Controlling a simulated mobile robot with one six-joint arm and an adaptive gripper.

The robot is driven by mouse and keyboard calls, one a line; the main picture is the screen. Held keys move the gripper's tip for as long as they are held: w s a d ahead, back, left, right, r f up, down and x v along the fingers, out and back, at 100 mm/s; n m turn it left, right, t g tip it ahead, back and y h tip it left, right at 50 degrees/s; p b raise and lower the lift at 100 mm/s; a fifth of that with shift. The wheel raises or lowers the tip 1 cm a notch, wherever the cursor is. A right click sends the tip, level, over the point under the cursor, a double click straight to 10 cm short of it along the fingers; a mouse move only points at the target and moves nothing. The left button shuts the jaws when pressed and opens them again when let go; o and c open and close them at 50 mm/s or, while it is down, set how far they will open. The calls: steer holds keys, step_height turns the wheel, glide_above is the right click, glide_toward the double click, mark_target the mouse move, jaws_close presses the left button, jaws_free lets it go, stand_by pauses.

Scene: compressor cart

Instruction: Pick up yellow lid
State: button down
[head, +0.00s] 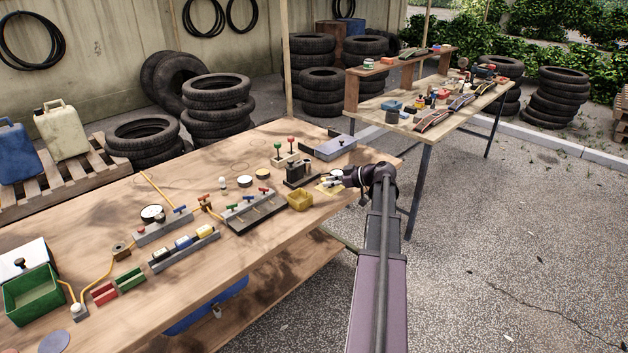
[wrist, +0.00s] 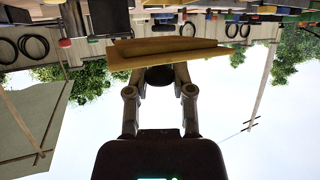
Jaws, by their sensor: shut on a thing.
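The yellow lid (wrist: 165,58) shows nearly edge-on in the wrist view as a flat, tan-yellow plate beyond my fingertips. A dark knob (wrist: 160,77) on its near side sits between the two fingers of my gripper (wrist: 160,86), which is shut on it. In the head view my gripper (head: 345,180) is at the right end of the near workbench, with the yellow lid (head: 325,190) at its fingertips, partly hidden. Whether the lid touches the bench top is hard to tell.
A dark block (head: 297,174), a grey metal box (head: 330,148) and a long rack with coloured handles (head: 250,212) are close by on the bench. A green bin (head: 32,294) is far left. A second table (head: 440,112) stands behind; paving on the right is open.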

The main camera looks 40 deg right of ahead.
steer(key=shift+s+d+r, duration=0.15)
steer(key=shift+s+d, duration=0.7)
steer(key=shift+s, duration=0.25)
steer(key=shift+s+d+r, duration=0.1)
steer(key=shift+s+d, duration=0.7)
steer(key=shift+s, duration=0.3)
